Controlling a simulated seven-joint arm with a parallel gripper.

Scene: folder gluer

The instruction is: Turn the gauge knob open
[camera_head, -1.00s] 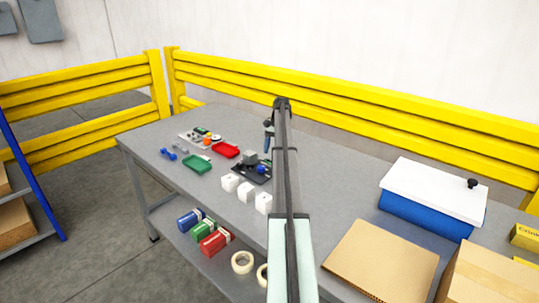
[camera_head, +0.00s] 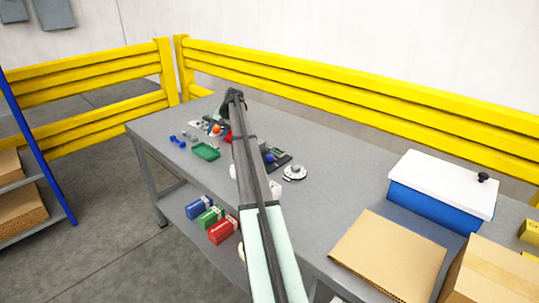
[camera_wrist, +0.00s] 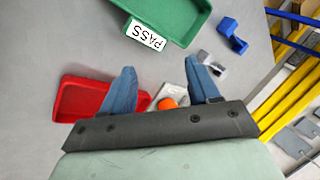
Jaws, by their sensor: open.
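My gripper (camera_wrist: 163,82) is open and empty, with its two blue fingers spread. In the wrist view a round orange part (camera_wrist: 167,103) shows between the fingers, with a small pale part beside it. The orange part also shows in the head view (camera_head: 216,130), at the far left of the bench among small parts. I cannot tell whether it is the gauge knob. A round white disc with a dark centre (camera_head: 294,172) lies right of my arm. Near it a blue round part (camera_head: 268,156) sits on a black base, partly hidden by my arm.
A green tray (camera_wrist: 191,35) with a PASS label and a red tray (camera_wrist: 62,102) lie near my gripper. A blue dumbbell-shaped part (camera_wrist: 232,36) is at the right. A blue box with a white lid (camera_head: 437,207) and cardboard stand on the right of the bench.

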